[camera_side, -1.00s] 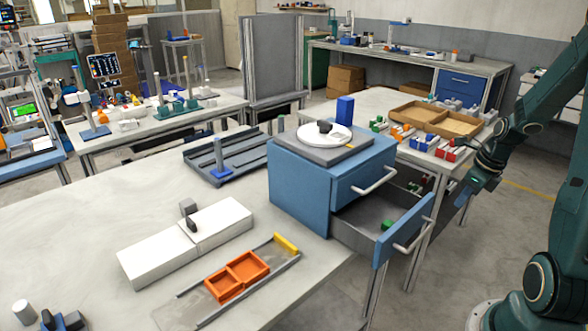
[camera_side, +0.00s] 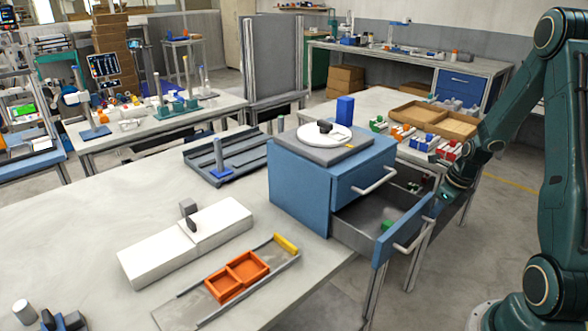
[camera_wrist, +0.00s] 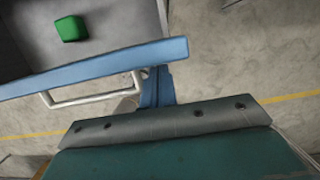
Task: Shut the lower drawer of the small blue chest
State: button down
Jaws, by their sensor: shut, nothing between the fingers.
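The small blue chest (camera_side: 298,195) stands at the table's edge, with its upper drawer shut. Its lower drawer (camera_side: 383,252) stands open toward the right. A green block (camera_side: 386,226) lies inside it, with small items farther back. In the wrist view the drawer's blue front (camera_wrist: 90,67), its pale handle (camera_wrist: 95,95) and the green block (camera_wrist: 71,28) show. My gripper (camera_side: 437,205) is shut and empty at the right end of the drawer front. In the wrist view its fingers (camera_wrist: 156,80) meet the outer face beside the handle; I cannot tell whether they touch.
A wooden tray (camera_side: 436,118) and coloured parts sit on the bench behind. Open floor lies in front of the drawer.

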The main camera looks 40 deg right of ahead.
aim_at(428, 197)
jog(key=shift+w, duration=0.35)
jog(key=shift+w, duration=2.35)
jog(key=shift+s, duration=0.15)
jog(key=shift+s, duration=0.55)
jog(key=s+v, duration=0.2)
jog(key=v, duration=0.8)
jog(key=shift+s, duration=0.35)
